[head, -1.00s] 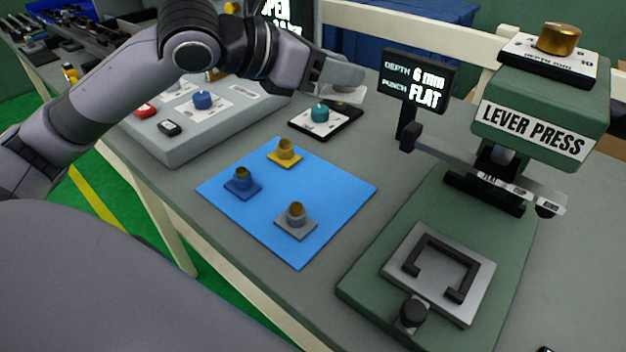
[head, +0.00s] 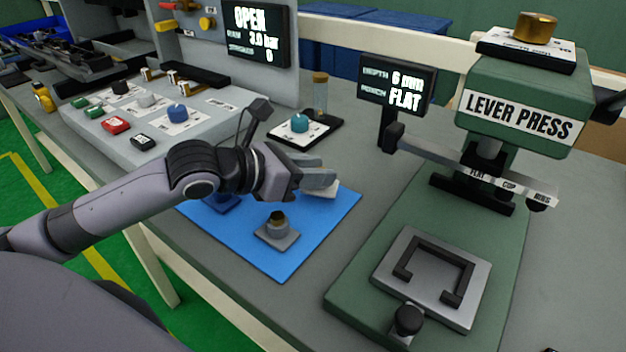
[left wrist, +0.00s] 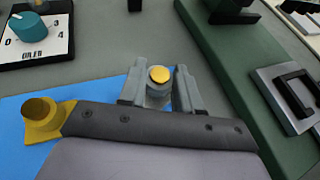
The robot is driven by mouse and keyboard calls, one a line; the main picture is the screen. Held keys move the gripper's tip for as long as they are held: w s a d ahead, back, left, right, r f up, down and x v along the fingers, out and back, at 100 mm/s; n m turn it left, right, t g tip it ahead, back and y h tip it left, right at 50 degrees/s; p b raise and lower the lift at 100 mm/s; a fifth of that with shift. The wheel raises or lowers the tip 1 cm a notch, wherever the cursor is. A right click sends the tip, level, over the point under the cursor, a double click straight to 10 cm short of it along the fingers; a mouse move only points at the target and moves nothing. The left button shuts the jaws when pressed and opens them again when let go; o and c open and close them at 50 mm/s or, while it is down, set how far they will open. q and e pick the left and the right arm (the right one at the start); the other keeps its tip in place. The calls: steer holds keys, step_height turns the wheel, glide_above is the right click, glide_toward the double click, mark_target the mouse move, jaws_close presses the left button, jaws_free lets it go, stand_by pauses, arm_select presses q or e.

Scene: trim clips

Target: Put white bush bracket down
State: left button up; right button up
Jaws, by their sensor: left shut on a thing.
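My left gripper (head: 318,178) is shut on the white bush bracket (head: 321,192), whose pale base shows under the fingers in the head view. In the left wrist view the bracket (left wrist: 158,91), with a gold top, sits between the two fingertips (left wrist: 159,88). It is low over the far right part of the blue mat (head: 325,222); I cannot tell whether it touches. A grey bush bracket (head: 278,228) stands nearer on the mat. A yellow one (left wrist: 40,118) shows in the left wrist view. My right gripper is not in view.
The green lever press (head: 400,200) stands right of the mat, with a black-framed plate (head: 425,309) on its base. A teal knob box (head: 299,127) is behind the mat. A grey control panel (head: 205,135) lies behind left. Bare mat lies right of the grey bracket.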

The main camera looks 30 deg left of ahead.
arm_select(q)
steer(key=shift+f, duration=0.85)
steer(key=shift+f, duration=0.15)
steer(key=o, duration=1.1)
steer(key=shift+c, duration=0.2)
steer(key=shift+s+r, duration=0.1)
steer(key=shift+r, duration=0.2)
